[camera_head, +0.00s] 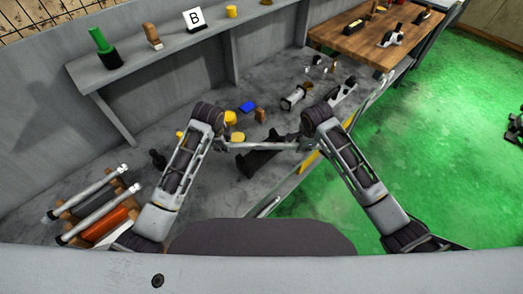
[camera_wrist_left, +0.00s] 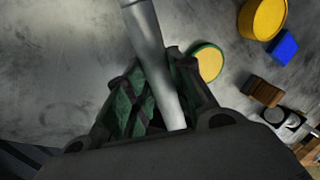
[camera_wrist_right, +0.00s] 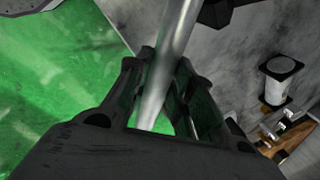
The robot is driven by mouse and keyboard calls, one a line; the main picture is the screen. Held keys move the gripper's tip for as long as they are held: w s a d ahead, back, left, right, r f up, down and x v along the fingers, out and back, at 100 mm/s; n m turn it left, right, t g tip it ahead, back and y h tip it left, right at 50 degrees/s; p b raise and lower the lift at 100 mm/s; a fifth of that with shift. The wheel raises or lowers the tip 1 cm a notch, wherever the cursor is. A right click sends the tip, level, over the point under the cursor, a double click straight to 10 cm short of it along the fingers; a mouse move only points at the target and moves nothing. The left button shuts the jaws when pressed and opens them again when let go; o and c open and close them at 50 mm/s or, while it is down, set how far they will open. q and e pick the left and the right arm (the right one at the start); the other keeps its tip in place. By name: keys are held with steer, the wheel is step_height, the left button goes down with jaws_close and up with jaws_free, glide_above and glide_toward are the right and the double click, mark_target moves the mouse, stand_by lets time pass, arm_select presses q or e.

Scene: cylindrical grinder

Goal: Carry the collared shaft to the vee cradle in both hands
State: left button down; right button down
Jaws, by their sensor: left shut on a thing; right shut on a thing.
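The collared shaft (camera_head: 262,146), a pale metal bar, spans between my two grippers above the grey bench. My left gripper (camera_head: 224,145) is shut on its left part; in the left wrist view the shaft (camera_wrist_left: 155,55) runs between the fingers. My right gripper (camera_head: 304,146) is shut on its right part; in the right wrist view the shaft (camera_wrist_right: 168,65) also passes between the fingers. I cannot make out the collar clearly.
A wooden rack at left holds two more shafts (camera_head: 95,187) near an orange piece (camera_head: 108,223). Yellow pieces (camera_head: 231,118), a blue block (camera_head: 248,106) and a white-and-black cylinder (camera_head: 294,98) stand beyond. The bench edge and green floor (camera_head: 430,130) are at right.

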arm_select(q)
steer(key=shift+w, duration=0.1)
arm_select(e)
steer(key=shift+w+r, duration=0.1)
arm_select(q)
steer(key=c, duration=1.7)
jaws_free()
steer(key=shift+f, duration=0.1)
arm_select(e)
steer(key=c, duration=1.7)
jaws_free()
steer(key=shift+f, duration=0.2)
arm_select(q)
steer(key=o, duration=0.5)
steer(key=shift+s, duration=0.2)
steer(key=shift+c, duration=0.2)
arm_select(e)
steer(key=o, duration=0.5)
steer(key=shift+s+r, duration=0.1)
steer(key=shift+s, duration=0.1)
steer(key=shift+c, duration=0.2)
arm_select(q)
steer(key=v, duration=1.2)
arm_select(e)
steer(key=v, duration=1.2)
